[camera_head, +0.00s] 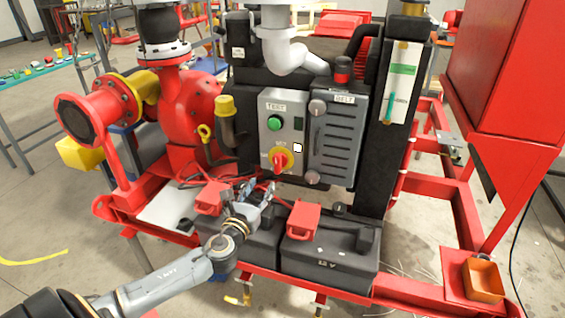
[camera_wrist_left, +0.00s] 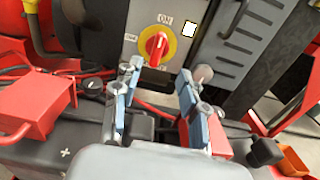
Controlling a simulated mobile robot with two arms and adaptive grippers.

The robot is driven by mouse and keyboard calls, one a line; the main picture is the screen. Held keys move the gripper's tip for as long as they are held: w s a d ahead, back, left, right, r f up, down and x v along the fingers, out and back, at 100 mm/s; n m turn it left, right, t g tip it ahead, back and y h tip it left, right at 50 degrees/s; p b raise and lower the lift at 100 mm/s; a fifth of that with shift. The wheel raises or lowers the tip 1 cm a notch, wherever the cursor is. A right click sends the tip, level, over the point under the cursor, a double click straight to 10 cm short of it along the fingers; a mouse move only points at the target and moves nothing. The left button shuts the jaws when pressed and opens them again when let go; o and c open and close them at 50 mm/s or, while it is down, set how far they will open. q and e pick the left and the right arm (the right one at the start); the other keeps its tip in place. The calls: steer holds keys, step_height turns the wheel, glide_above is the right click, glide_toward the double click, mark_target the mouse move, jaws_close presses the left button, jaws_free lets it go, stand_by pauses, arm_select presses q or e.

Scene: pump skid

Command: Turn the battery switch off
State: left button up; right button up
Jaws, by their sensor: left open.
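The battery switch is a red knob on a round yellow plate (camera_head: 281,160), low on a grey control panel. It also shows in the left wrist view (camera_wrist_left: 157,45), above and beyond the fingertips. Its handle stands nearly upright, in line with the ON label (camera_wrist_left: 165,19) above it. Another small label sits to its left, too small to read surely. My left gripper (camera_head: 258,188) is open and empty, below and to the left of the switch. Its two fingers are spread apart in the left wrist view (camera_wrist_left: 160,78), not touching the knob. My right gripper is not in view.
A green button (camera_head: 275,122) sits above the switch. A grey louvred cover (camera_head: 335,145) is at its right. Black batteries (camera_head: 325,262) with red terminal covers (camera_head: 303,219) and red cables lie below, close to my gripper. A red pump (camera_head: 190,110) stands at the left.

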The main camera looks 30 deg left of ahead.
mark_target(276, 162)
arm_select(q)
steer(key=x, duration=1.2)
steer(key=shift+w, duration=0.2)
jaws_close()
